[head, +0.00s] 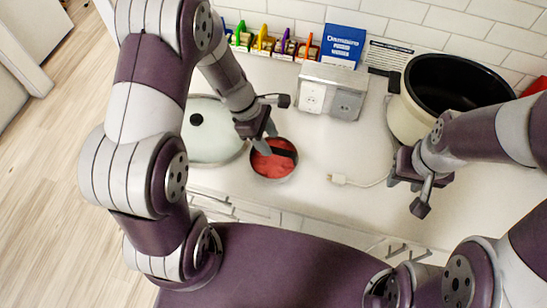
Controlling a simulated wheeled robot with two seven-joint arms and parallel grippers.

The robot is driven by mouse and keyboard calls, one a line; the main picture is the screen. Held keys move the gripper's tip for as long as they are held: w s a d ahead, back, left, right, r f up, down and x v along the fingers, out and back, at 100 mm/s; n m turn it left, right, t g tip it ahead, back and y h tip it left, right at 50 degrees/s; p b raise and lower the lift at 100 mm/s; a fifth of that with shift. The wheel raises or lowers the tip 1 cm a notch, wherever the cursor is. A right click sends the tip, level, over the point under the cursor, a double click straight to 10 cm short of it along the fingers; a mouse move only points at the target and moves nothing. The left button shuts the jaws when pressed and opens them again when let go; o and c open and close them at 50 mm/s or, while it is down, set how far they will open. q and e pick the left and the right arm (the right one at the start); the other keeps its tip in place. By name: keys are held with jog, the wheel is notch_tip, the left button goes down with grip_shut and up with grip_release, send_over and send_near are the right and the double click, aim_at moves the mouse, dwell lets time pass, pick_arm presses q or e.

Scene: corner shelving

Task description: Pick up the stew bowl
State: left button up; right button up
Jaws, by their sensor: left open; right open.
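The stew bowl (272,165) is a small round bowl with red contents, standing on the white counter near its front edge. A dark finger of my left gripper (266,143) reaches over the bowl's rim; I cannot tell whether it touches. My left gripper is open and comes down from the upper left, hiding part of the bowl. My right gripper (420,195) is open and empty, low over the counter's right side, in front of the large pot.
A large cream pot (408,122) with a black inside stands at the right. A pale round lid (207,137) lies left of the bowl. A socket box (332,92), a blue box (343,44) and colourful items stand along the tiled wall. A white plug and cord (340,180) lie mid-counter.

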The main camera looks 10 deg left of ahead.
aim_at(273, 149)
pick_arm(q)
jog(key=x, duration=0.5)
jog(key=shift+s+f+p, duration=0.15)
jog(key=shift+s+p, duration=0.1)
jog(key=shift+p, duration=0.1)
jog(key=shift+w, duration=0.2)
jog(key=shift+c, duration=0.7)
jog(key=shift+s, duration=0.1)
grip_shut()
